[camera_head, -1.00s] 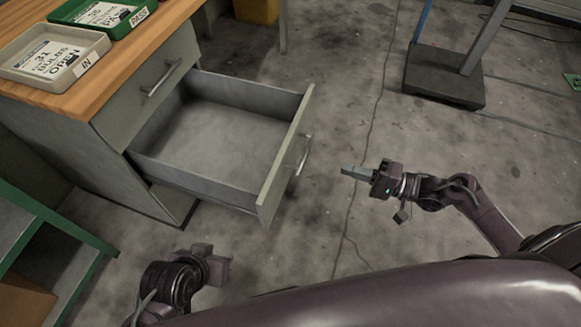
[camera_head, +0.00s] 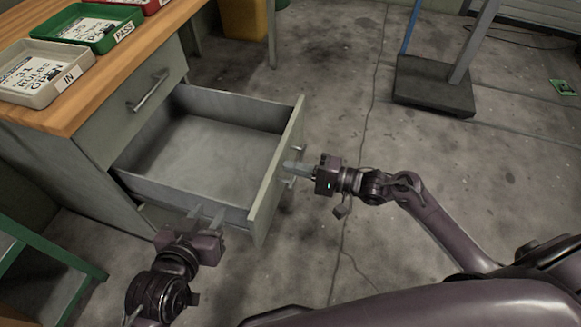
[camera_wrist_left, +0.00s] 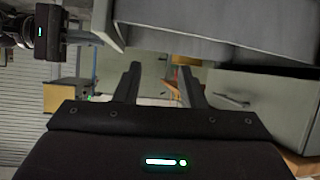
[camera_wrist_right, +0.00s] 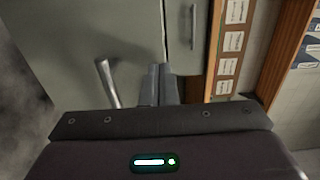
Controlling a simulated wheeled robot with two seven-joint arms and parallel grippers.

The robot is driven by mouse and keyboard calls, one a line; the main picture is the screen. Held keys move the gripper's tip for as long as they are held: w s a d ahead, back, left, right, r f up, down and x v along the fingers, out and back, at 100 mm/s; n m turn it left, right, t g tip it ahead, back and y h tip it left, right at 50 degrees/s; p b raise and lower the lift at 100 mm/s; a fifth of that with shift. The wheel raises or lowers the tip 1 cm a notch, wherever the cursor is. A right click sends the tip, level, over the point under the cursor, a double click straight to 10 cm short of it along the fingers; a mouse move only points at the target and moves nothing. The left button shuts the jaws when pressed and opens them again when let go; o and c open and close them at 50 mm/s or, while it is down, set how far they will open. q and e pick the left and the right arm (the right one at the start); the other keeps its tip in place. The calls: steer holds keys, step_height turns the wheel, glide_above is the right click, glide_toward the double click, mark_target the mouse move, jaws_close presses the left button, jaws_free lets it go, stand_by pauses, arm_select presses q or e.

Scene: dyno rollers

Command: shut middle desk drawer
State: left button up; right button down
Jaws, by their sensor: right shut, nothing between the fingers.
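The grey desk drawer (camera_head: 262,195) below the top one is pulled far out and is empty; I take it as the middle drawer. My right gripper (camera_head: 290,167) is shut and empty, its fingertips at the outside of the drawer front, close to the handle. In the right wrist view the drawer front (camera_wrist_right: 70,45) fills the left, with the bar handle (camera_wrist_right: 108,82) left of the fingers (camera_wrist_right: 160,84); I cannot tell whether they touch. My left gripper (camera_head: 207,213) is open and empty, near the drawer's near side wall. Its spread fingers show in the left wrist view (camera_wrist_left: 160,85).
The closed top drawer (camera_head: 145,95) sits under the wooden desktop (camera_head: 75,105), which holds a cream tray (camera_head: 70,85) and a green tray (camera_head: 125,35). A green-edged shelf (camera_head: 60,250) stands at lower left.

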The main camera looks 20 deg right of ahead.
arm_select(q)
steer(key=shift+w+d+r+t, duration=0.1)
steer(key=shift+w+r+t, duration=0.25)
steer(key=shift+r, duration=0.3)
steer(key=shift+w+r+t, duration=0.3)
steer(key=shift+r+t, duration=0.05)
steer(key=shift+r, duration=0.25)
arm_select(e)
steer(key=shift+w+a, duration=0.3)
steer(key=shift+a, duration=0.2)
